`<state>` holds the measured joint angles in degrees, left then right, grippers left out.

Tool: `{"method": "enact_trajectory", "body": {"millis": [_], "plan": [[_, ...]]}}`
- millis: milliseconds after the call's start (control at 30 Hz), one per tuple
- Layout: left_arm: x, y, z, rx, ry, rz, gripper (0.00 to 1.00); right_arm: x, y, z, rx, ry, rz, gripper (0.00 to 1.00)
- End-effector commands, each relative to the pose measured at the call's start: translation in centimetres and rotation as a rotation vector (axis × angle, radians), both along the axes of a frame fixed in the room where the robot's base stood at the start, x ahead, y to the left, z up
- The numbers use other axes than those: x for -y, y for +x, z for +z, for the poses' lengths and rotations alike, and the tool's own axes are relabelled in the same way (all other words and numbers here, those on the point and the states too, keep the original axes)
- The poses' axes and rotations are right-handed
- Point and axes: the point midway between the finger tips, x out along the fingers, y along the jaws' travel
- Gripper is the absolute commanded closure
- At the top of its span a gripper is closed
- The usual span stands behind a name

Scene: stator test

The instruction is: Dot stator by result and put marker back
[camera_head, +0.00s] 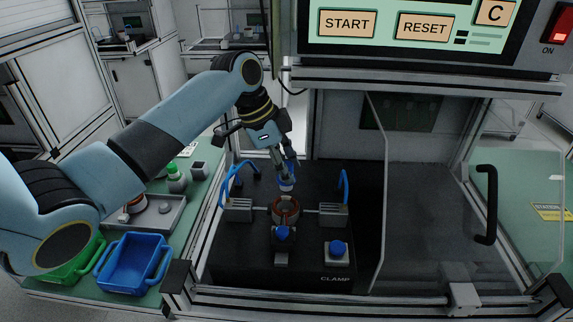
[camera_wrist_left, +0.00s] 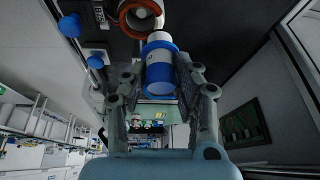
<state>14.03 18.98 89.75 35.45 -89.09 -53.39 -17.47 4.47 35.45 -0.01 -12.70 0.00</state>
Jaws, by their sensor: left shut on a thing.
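The stator (camera_head: 286,209), a copper-brown ring, sits in the test fixture between two grey blocks. It also shows at the top of the left wrist view (camera_wrist_left: 138,14). My left gripper (camera_head: 284,168) is shut on the blue and white marker (camera_head: 287,184), just behind and above the stator in the head view. In the left wrist view the marker (camera_wrist_left: 160,75) lies between the fingers, its narrow white end toward the stator. I cannot tell whether that end touches the stator. My right gripper is not in view.
The black clamp base (camera_head: 240,268) carries a blue button (camera_head: 337,248) and blue hoses (camera_head: 344,186). A clear door panel (camera_head: 376,200) stands on the right. At left are a grey tray (camera_head: 172,220), a blue bin (camera_head: 108,275), a green bin (camera_head: 70,268) and a green-capped bottle (camera_head: 175,181).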

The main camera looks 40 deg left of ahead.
Motion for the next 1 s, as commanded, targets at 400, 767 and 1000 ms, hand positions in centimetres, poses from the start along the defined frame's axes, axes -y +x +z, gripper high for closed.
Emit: {"method": "enact_trajectory", "body": {"millis": [400, 767, 1000], "plan": [[0.0, -0.05, -0.03, -0.001, -0.001, 0.0, 1.0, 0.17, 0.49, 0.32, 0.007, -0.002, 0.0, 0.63], [0.0, -0.06, -0.34, -0.001, 0.0, 0.0, 1.0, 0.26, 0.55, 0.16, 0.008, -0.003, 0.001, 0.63], [-0.01, -0.05, -0.63, -0.001, 0.0, 0.0, 1.0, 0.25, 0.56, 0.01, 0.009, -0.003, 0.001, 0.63]]}}
